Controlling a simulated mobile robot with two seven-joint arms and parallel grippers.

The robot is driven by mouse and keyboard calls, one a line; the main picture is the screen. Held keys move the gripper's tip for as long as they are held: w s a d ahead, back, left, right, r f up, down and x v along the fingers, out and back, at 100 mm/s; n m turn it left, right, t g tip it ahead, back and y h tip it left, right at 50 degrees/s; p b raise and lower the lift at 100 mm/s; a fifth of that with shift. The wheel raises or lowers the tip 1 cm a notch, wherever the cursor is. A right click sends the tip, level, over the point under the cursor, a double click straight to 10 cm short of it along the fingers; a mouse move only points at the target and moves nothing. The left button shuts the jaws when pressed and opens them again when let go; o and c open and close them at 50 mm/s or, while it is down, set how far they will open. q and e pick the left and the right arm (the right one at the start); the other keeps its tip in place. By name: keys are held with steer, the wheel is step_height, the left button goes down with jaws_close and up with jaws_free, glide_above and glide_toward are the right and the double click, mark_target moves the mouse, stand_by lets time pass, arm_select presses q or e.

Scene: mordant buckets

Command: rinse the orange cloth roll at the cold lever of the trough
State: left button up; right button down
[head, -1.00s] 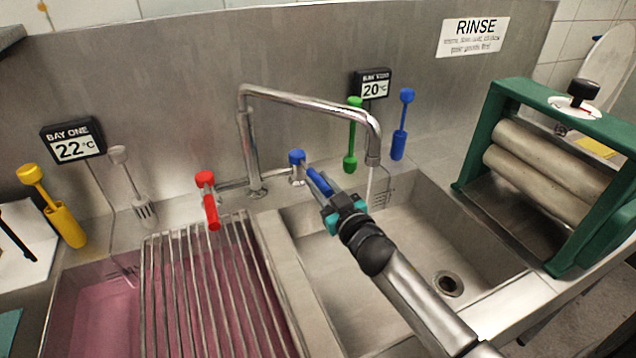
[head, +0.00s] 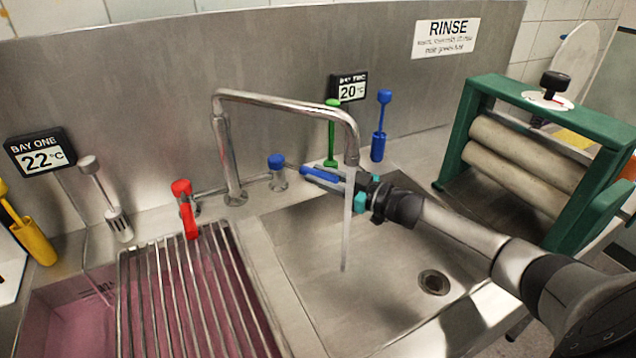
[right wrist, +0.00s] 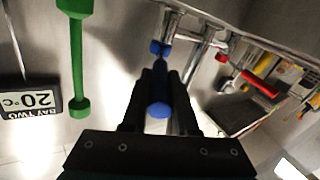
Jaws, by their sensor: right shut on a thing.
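The blue cold lever (head: 318,174) runs out to the right from its blue-capped valve (head: 277,161) behind the right basin of the trough (head: 390,300). My right gripper (head: 343,183) is shut on its outer end. In the right wrist view the blue lever (right wrist: 160,109) lies between the two dark fingers. A stream of water (head: 347,225) falls from the steel spout (head: 351,150) into that basin, passing in front of the gripper. No orange cloth roll can be made out. My left gripper is out of view.
A red lever (head: 187,212) and a steel rack (head: 190,290) over pink liquid are at the left. A green-framed roller wringer (head: 480,95) stands at the right. An orange-red patch (head: 628,168) shows at the right edge, unclear what. The basin around the drain (head: 433,283) is clear.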

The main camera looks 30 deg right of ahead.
stand_by(0.4)
steer(key=c, duration=0.7)
jaws_free()
steer(key=p+v, duration=0.2)
steer(key=v, duration=1.3)
steer(key=shift+d+p, duration=0.15)
steer(key=shift+p, duration=0.25)
steer(key=shift+r, duration=0.1)
